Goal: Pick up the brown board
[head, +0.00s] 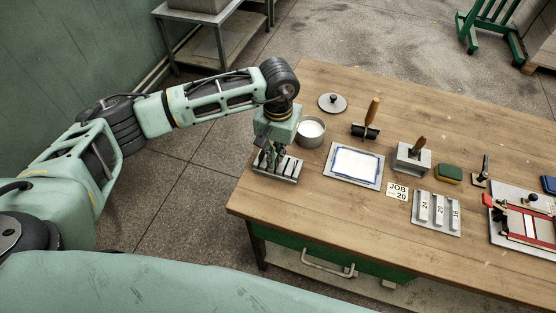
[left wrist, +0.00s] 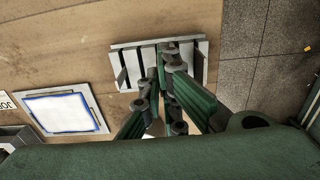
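My left gripper (head: 268,163) points down over a grey slotted rack (head: 290,170) at the table's left end. In the left wrist view the fingertips (left wrist: 165,65) are close together over the middle of the rack (left wrist: 142,48). The fingers hide part of the slots, and I cannot tell whether anything is between them. Thin dark upright pieces (left wrist: 121,77) show at the rack's slots; their colour is unclear. I cannot make out a brown board for certain in either view. My right gripper is not in view.
A round pot (head: 312,133) stands close behind the left gripper. A tray with a blue-edged white sheet (head: 356,163) lies to its right. A roller (head: 368,125), a grey block with a handle (head: 412,158) and a numbered holder (head: 437,213) stand further right.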

